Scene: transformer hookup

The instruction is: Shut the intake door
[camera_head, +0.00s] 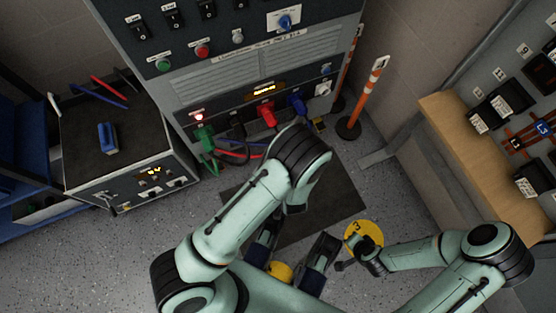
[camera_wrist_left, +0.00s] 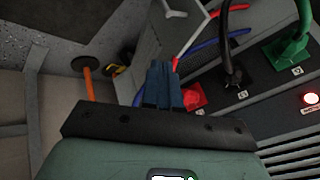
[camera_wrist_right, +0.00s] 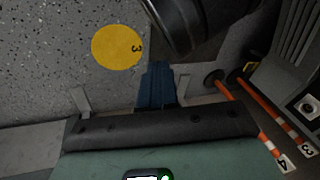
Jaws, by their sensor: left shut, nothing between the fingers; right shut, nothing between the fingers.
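I cannot clearly pick out the intake door in any view. The grey cabinet (camera_head: 222,85) stands at the back in the head view.
A cart (camera_head: 125,135) with a blue block on top stands left of the cabinet. An orange-and-white post (camera_head: 365,95) stands to its right. A wooden bench (camera_head: 480,145) is at far right. A yellow disc (camera_head: 364,236) and a dark mat (camera_head: 335,205) lie on the floor.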

